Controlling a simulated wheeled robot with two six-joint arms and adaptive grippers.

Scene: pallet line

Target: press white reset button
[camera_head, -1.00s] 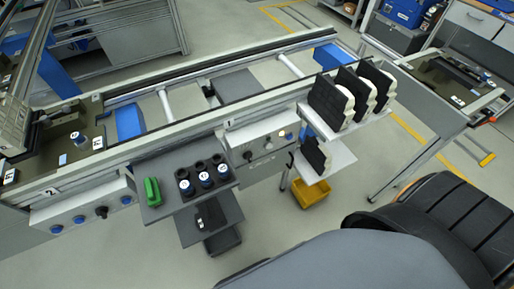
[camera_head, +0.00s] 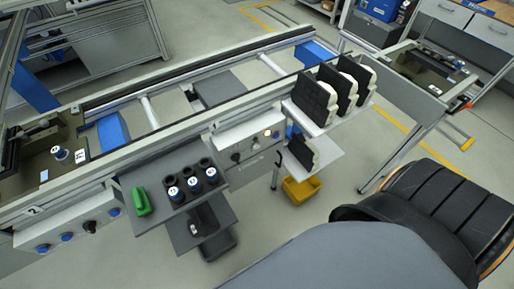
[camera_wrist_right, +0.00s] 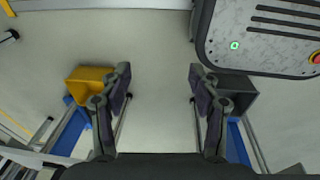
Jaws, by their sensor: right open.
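The control panel (camera_head: 246,147) is on the front of the pallet line, mid-picture in the head view. It carries a black knob (camera_head: 236,157) and a small pale, lit round button (camera_head: 267,133) near its upper right. The other small controls on it are too small to tell apart. My right gripper (camera_wrist_right: 160,76) is open and empty in the right wrist view, with bare floor between its fingers. It is not seen at the panel, and the wrist view does not show the button. My left gripper is not in view.
A dark shelf left of the panel holds a green object (camera_head: 141,201) and several black cups with blue-and-white tops. Black-and-white blocks (camera_head: 313,98) stand on a shelf to its right. A yellow bin (camera_head: 302,190) sits below and shows in the wrist view (camera_wrist_right: 88,82).

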